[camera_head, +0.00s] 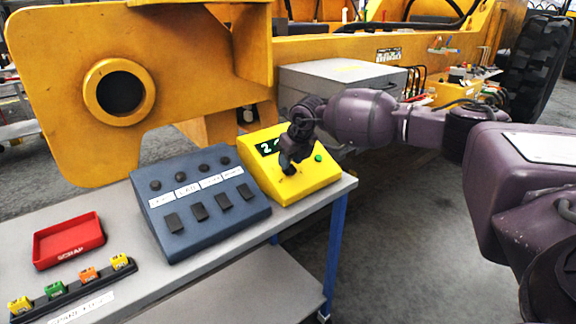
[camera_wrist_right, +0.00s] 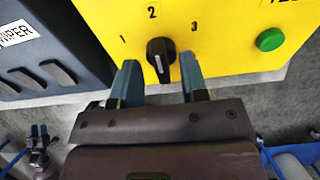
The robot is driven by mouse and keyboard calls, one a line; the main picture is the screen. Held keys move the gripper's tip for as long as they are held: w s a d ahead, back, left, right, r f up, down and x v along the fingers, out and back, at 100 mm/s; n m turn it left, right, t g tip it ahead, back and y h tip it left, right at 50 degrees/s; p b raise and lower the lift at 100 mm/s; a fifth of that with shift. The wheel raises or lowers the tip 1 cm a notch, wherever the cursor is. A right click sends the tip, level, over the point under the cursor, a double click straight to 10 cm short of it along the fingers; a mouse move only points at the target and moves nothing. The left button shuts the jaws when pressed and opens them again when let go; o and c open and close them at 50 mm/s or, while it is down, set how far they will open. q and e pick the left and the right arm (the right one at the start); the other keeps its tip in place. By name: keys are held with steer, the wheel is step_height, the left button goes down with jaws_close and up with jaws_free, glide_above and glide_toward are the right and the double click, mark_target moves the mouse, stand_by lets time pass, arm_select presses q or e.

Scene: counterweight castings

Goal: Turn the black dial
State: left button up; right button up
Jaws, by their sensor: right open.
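The black dial (camera_wrist_right: 160,58) is on the yellow control box (camera_head: 318,188), below the printed numbers 1, 2 and 3. Its grip bar stands nearly upright under the 2, with a pale mark on it. My right gripper (camera_wrist_right: 158,70) is open, with one blue-grey finger on each side of the dial's lower part. Gaps show between the fingers and the dial. In the head view the right gripper (camera_head: 291,158) hides much of the box's face. What looks like my left gripper (camera_wrist_right: 38,132) shows small at the lower left of the wrist view; its opening is unclear.
A green button (camera_wrist_right: 270,40) is right of the dial. A blue-grey panel (camera_head: 190,235) with knobs and switches stands left of the box. A red scrap tray (camera_head: 70,250) and a rack of small coloured blocks are farther left on the table. A big yellow casting stands behind.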

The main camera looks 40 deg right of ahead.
steer(key=shift+x, duration=1.1)
steer(key=shift+c, duration=0.3)
steer(key=c, duration=0.5)
